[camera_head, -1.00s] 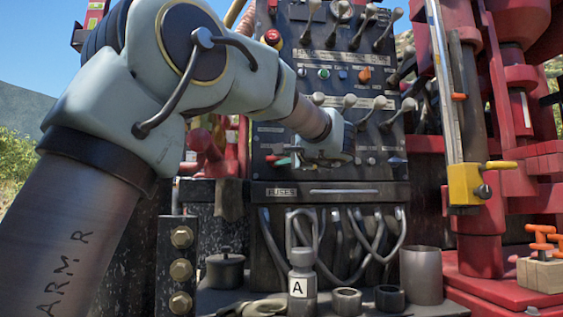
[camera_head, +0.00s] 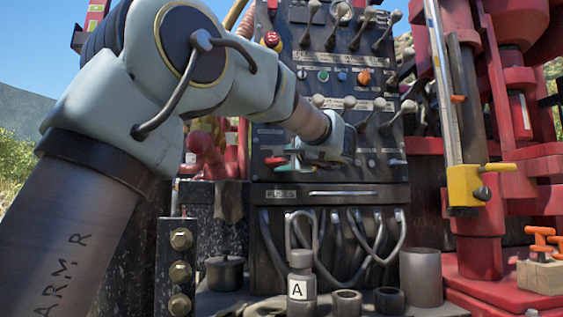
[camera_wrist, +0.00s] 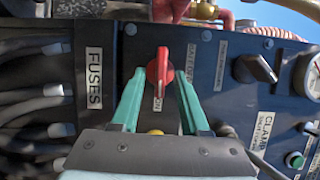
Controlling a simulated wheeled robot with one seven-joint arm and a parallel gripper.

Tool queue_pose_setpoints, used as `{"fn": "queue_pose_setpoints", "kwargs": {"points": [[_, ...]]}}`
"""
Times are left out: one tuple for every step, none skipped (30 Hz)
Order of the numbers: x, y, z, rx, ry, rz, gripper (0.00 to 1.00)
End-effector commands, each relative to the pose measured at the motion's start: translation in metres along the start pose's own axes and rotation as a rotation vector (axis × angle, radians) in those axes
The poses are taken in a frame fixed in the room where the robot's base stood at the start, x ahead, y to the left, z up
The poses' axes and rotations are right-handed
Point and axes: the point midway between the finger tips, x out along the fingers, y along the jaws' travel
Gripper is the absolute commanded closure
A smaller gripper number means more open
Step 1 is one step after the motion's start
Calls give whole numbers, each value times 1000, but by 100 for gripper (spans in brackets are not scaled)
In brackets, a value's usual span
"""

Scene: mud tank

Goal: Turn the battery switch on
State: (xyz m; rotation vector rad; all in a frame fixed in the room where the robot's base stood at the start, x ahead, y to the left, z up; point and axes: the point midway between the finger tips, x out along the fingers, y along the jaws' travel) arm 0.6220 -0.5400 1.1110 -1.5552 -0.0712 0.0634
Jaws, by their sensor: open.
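A red rotary switch (camera_wrist: 162,70) sits on the dark panel in the wrist view, its bar-shaped handle almost upright in the picture. A label beside it ends in "ON"; the rest is hidden. The red handle also shows in the head view (camera_head: 275,160), low on the panel's left. My gripper (camera_wrist: 159,76) is open, with a green finger on each side of the switch and a gap at the handle. In the head view my gripper (camera_head: 290,153) reaches the panel from the left. I cannot tell whether a fingertip touches the knob.
A FUSES label (camera_wrist: 94,78) and grey cables (camera_wrist: 38,105) lie left in the wrist view. Several levers (camera_head: 349,103) stand above my gripper.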

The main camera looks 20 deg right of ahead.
Motion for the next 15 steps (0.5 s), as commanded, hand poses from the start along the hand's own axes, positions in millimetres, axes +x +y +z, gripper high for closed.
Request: {"fn": "queue_pose_setpoints", "kwargs": {"points": [[-4,0,0,0,2,0,55],[-7,0,0,0,2,0,55],[-12,0,-1,0,2,0,55],[-17,0,-1,0,4,0,55],[-23,0,-1,0,4,0,55],[-31,0,-1,-1,4,0,55],[-37,0,-1,-1,5,0,55],[-43,0,-1,-1,5,0,55],[-52,0,-1,-1,6,0,55],[-57,0,-1,0,4,0,55],[-63,0,-1,0,5,0,55],[-71,0,-1,-1,5,0,55],[-76,0,-1,-1,5,0,55],[-81,0,-1,-1,4,0,55],[-87,0,-1,0,4,0,55]]}}
